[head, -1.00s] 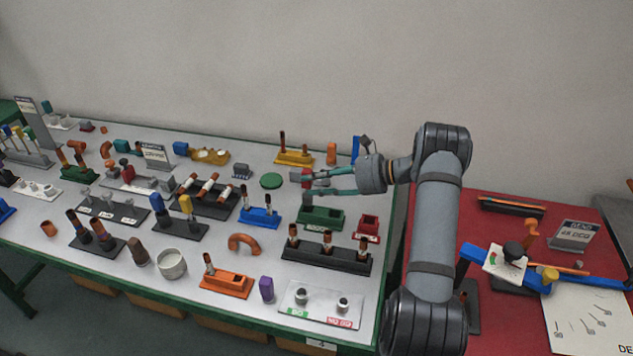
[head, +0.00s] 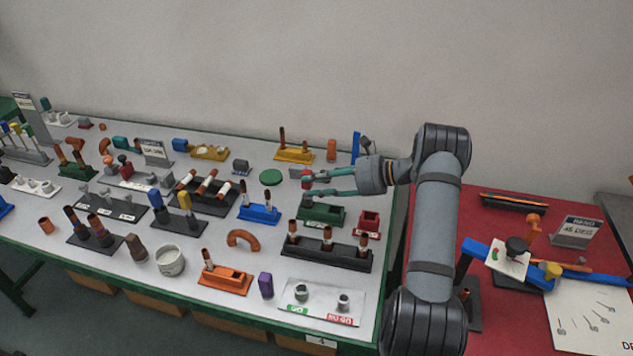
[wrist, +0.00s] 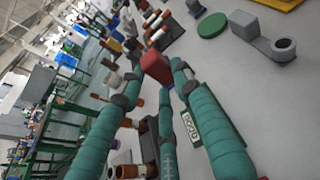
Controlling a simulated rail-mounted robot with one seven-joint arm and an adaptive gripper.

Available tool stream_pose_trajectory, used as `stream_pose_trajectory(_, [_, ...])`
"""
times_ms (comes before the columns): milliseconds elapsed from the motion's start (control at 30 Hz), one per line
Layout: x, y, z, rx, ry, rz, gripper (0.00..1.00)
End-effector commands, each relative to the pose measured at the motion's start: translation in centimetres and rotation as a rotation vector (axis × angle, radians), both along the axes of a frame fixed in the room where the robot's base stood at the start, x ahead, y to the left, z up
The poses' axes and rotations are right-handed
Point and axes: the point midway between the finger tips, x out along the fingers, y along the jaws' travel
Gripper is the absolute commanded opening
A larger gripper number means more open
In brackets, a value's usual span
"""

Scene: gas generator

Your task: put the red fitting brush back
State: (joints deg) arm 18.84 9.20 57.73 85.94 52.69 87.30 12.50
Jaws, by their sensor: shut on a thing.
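The red fitting brush (head: 308,179) shows as a small red block above the right part of the grey table. In the wrist view its red body (wrist: 156,66) sits between the fingertips. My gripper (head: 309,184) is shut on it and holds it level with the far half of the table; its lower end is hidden. A dark green holder (head: 320,214) with a white label stands below and just right of the fingertips. It also shows in the wrist view (wrist: 188,130), partly behind the fingers. A small red open box (head: 369,222) with a label stands right of the green holder.
A black stand (head: 327,253) with upright copper fittings is in front of the green holder. A blue holder (head: 259,214) is to the left, and a green disc (head: 271,177) lies behind it. A yellow holder (head: 294,157) with upright rods stands at the back.

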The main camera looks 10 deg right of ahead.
Motion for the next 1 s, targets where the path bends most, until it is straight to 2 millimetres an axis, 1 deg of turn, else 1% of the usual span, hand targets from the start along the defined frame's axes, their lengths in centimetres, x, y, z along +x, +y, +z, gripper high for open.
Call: stream_pose_trajectory(1000, [0.0, 0.0, -3.2, 0.000, 0.000, 0.000, 0.13])
